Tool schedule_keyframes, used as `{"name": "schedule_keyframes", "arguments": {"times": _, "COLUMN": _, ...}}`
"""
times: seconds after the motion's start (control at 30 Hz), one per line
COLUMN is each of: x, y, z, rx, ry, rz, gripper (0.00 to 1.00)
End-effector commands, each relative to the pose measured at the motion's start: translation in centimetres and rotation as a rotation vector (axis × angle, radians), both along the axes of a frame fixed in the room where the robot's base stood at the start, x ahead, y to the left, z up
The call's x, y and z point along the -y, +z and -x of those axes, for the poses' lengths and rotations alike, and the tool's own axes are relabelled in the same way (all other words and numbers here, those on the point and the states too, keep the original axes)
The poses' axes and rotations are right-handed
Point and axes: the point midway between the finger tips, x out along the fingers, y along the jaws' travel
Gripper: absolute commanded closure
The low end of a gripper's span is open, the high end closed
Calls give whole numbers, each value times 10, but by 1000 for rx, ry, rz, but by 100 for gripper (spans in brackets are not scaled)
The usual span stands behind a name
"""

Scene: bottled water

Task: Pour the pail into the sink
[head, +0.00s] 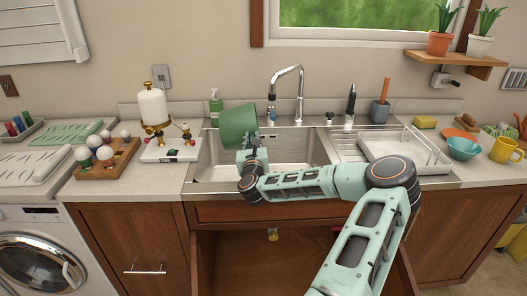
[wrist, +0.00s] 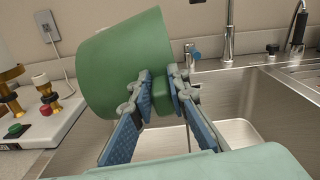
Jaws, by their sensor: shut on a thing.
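The green pail (head: 237,124) is held over the left part of the sink basin (head: 300,150). The sink basin (wrist: 240,100) lies below and to the right in the wrist view. No liquid stream is clearly visible.
A chrome faucet (head: 299,82) stands behind the basin, right of the pail. A green soap bottle (head: 215,104) stands behind the pail. A white device with a tank (head: 153,108) is on the left counter. A white dish tray (head: 395,145) sits on the right drainboard.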

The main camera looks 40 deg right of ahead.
Motion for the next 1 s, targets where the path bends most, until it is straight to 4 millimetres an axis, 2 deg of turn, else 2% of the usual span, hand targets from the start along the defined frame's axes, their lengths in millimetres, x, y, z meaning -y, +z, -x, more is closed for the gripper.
{"name": "schedule_keyframes", "arguments": {"times": 0.9, "x": 8, "y": 4, "z": 6, "rx": 62, "ry": 0, "rz": -70, "gripper": 100}}
{"name": "schedule_keyframes", "arguments": {"times": 1.0, "x": -1, "y": 7, "z": -1, "rx": 22, "ry": 8, "rz": -22, "gripper": 100}}
